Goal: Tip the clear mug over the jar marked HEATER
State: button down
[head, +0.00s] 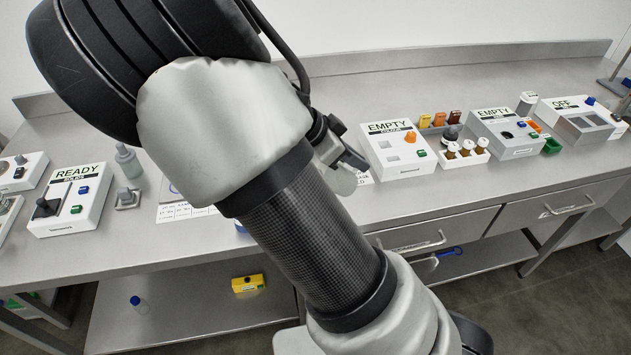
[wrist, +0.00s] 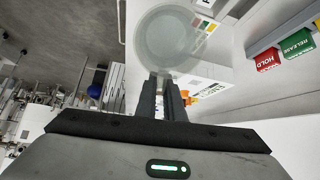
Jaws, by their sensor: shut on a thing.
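My gripper (head: 343,156) is shut on the clear mug (head: 342,181), which is held above the counter and partly hidden behind my arm. In the wrist view the mug (wrist: 166,40) shows as a round, see-through greyish shape just beyond the fingertips (wrist: 165,84). Its tilt and contents cannot be told. No jar with a readable HEATER label shows in either view; my arm covers the middle of the counter.
A box marked READY (head: 74,200) stands at left. Boxes marked EMPTY (head: 396,152), a second EMPTY (head: 508,134) and OFF (head: 578,122) stand at right. The front strip of counter at right is clear.

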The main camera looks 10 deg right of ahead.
jog(key=shift+a+r+h+p, duration=0.2)
jog(key=shift+r+h+p, duration=0.15)
jog(key=shift+r+h, duration=0.3)
dwell(3.5)
jog(key=shift+f, duration=0.2)
jog(key=shift+d+f+y+b, duration=0.15)
jog(key=shift+d+f+y, duration=0.1)
jog(key=shift+f+y, duration=0.4)
jog(key=shift+d+f+y+b, duration=0.15)
jog(key=shift+d+f+y, duration=0.05)
jog(key=shift+f+y, duration=0.35)
jog(key=shift+d+f+g+y+b, duration=0.1)
jog(key=shift+f+g+y+b, duration=0.2)
jog(key=shift+f+y+b, duration=1.3)
jog(key=shift+f+y, duration=0.2)
jog(key=shift+y, duration=0.35)
jog(key=shift+w+d+r+g+y+p, duration=0.1)
jog(key=shift+d+r+y+p, duration=0.35)
jog(key=shift+r, duration=0.4)
jog(key=shift+w+d+r+g+y+p, duration=0.1)
jog(key=shift+d+r+y+p, duration=0.2)
jog(key=shift+d+r+y, duration=0.4)
jog(key=shift+w+d+r+g+y+p, duration=0.1)
jog(key=shift+d+r+y+p, duration=0.2)
jog(key=shift+r, duration=0.7)
